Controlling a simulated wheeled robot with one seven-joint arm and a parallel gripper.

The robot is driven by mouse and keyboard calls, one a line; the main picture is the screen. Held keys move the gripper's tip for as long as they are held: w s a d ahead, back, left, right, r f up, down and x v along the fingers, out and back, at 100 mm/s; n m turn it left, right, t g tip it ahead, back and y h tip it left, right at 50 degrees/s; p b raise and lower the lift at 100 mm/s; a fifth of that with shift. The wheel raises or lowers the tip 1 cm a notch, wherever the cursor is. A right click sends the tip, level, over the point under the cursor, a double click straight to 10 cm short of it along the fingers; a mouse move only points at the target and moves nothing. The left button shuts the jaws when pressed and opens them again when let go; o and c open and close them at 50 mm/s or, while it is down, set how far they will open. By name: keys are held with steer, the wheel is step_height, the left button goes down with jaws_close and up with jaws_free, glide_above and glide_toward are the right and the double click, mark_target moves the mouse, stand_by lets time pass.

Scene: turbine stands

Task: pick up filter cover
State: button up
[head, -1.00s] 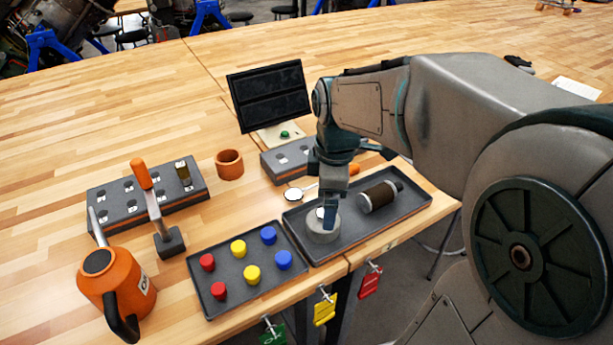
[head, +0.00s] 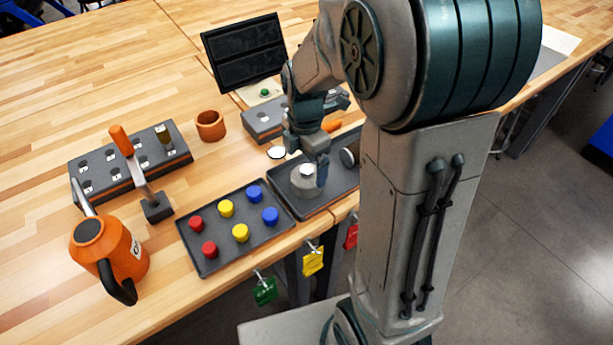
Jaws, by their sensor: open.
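The filter cover appears to be the round grey part (head: 305,181) with a pale top, lying in the dark tray (head: 291,206). My gripper (head: 309,172) points down at the cover and is open. One finger stands along the cover's right side; the other finger is hard to make out. I cannot tell whether the fingers touch it. The filter is mostly hidden behind my arm; only its grey round end (head: 347,157) shows in the tray.
A tray (head: 190,243) of red, yellow and blue caps lies left of the cover's tray. An orange can (head: 112,252), a slotted block (head: 130,165), an orange cup (head: 210,125) and a dark screen (head: 245,52) stand around. Tags hang at the table edge.

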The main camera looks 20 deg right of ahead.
mark_target(307, 169)
steer(key=shift+s+d+f+p, duration=0.1)
steer(key=shift+f+p, duration=0.15)
steer(key=shift+f, duration=1.15)
steer(key=shift+d+f+p, duration=0.1)
steer(key=shift+f+p, duration=0.1)
steer(key=shift+f, duration=1.15)
steer(key=c, duration=1.5)
